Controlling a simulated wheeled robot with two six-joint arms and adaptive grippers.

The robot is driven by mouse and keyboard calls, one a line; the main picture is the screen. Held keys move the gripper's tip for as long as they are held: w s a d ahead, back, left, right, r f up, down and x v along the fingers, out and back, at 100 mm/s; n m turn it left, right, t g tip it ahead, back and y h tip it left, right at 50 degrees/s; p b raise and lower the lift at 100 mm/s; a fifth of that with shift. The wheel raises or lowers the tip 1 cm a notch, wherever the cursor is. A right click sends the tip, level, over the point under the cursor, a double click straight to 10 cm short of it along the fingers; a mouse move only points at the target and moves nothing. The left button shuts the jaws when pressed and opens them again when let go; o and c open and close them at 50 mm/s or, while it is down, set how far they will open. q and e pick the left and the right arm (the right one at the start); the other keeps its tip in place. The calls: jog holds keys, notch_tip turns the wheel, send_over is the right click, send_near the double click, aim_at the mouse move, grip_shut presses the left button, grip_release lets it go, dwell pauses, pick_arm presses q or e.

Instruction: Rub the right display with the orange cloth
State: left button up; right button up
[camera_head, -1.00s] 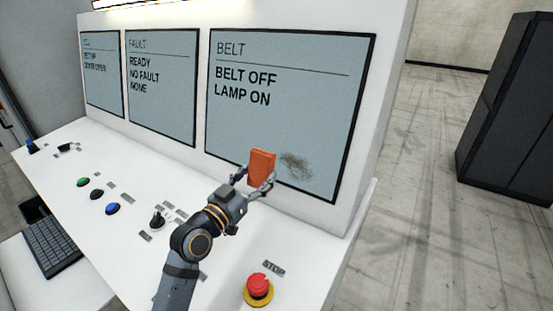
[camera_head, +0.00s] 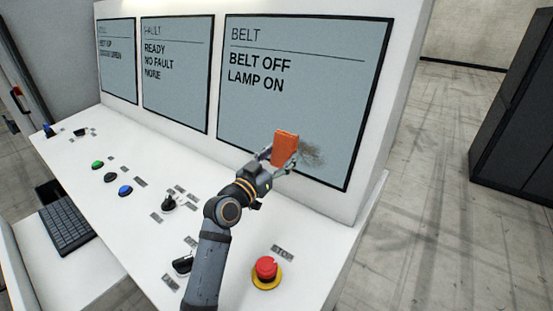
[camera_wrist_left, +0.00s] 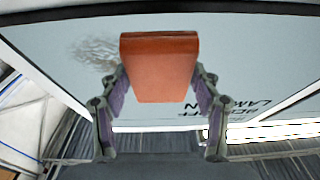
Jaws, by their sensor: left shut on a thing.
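The orange cloth (camera_head: 285,149) is a folded block held between the fingers of my left gripper (camera_head: 277,160), which is shut on it. In the left wrist view the cloth (camera_wrist_left: 158,68) fills the space between both fingertips. The right display (camera_head: 300,75), headed BELT, reads BELT OFF and LAMP ON. A dark scribbled smudge (camera_head: 311,152) lies on its lower part, just right of the cloth. The smudge (camera_wrist_left: 97,53) also shows in the left wrist view, beside the cloth. The cloth is close to the display; I cannot tell if it touches. My right gripper is not in view.
A red stop button (camera_head: 266,268) on a yellow base stands on the white console (camera_head: 120,150), right of my left arm. Switches and a blue button (camera_head: 125,190) sit to the left. A keyboard (camera_head: 66,222) lies lower left. A dark cabinet (camera_head: 515,120) stands at the right.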

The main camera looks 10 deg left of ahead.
pick_arm(q)
jog(key=shift+w, duration=0.1)
dwell(0.5)
jog(key=shift+w+d+f+b, duration=0.15)
jog(key=shift+w+b, duration=0.15)
jog(key=shift+w, duration=0.1)
jog(key=shift+w+d+f+b, duration=0.15)
jog(key=shift+w+b, duration=0.1)
jog(key=shift+w, duration=0.15)
jog(key=shift+s+a+r+b, duration=0.1)
jog(key=shift+s+r+b, duration=0.1)
jog(key=shift+b, duration=0.65)
dwell(0.5)
dwell(0.4)
